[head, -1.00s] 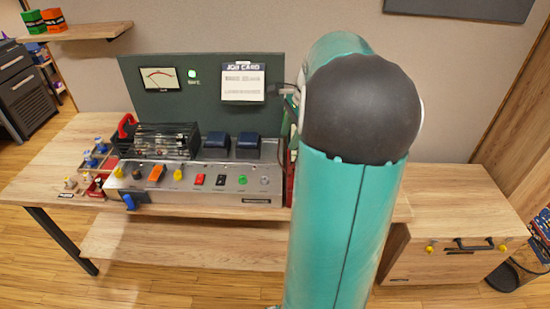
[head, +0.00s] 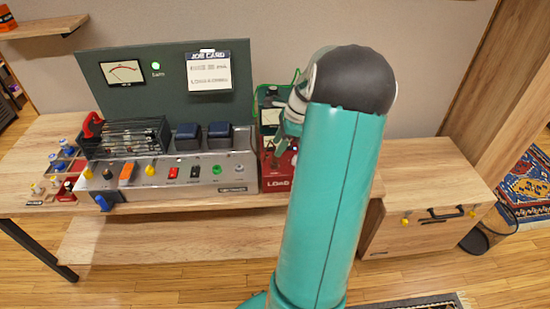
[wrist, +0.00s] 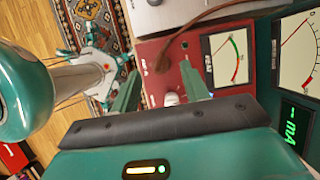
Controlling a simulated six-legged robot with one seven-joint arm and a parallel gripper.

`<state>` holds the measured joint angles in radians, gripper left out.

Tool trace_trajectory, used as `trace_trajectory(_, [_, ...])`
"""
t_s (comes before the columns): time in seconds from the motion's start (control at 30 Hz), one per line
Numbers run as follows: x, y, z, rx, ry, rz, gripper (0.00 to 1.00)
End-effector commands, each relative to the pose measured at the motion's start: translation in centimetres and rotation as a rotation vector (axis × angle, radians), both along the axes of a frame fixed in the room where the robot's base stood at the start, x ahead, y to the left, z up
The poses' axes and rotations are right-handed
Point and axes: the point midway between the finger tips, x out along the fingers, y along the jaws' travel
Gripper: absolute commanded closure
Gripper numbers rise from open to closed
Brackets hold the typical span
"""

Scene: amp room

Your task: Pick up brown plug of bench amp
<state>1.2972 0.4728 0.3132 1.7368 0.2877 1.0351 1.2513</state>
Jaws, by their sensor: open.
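The bench amp (head: 217,188) is a silver-fronted unit with colored knobs and switches, and its edge shows at the top of the wrist view (wrist: 170,14). Beside it stands the red LOAD box (head: 272,184), also in the wrist view (wrist: 188,52). There a brown cable (wrist: 207,20) runs down to what looks like the brown plug (wrist: 162,60) at the red panel. My gripper (wrist: 160,70) is open, its two green fingers pointing at the panel on either side of the plug. Contact cannot be told. In the head view my gripper (head: 279,147) is small and partly behind my arm; the plug cannot be made out.
Meters (wrist: 230,57) stand beside the red panel. A job card (head: 209,72) hangs on the green back panel. Small blue and red parts (head: 62,158) lie at the bench's left end. A wooden cabinet (head: 425,225) stands right, its top clear.

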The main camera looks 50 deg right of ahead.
Motion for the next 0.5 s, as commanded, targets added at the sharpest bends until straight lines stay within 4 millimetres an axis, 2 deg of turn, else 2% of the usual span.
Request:
trace_trajectory(0.23, [0.7, 1.0, -3.6, 0.003, 0.002, 0.002, 0.55])
trace_trajectory(0.5, [1.0, 1.1, -4.2, 0.001, 0.001, 0.000, 0.55])
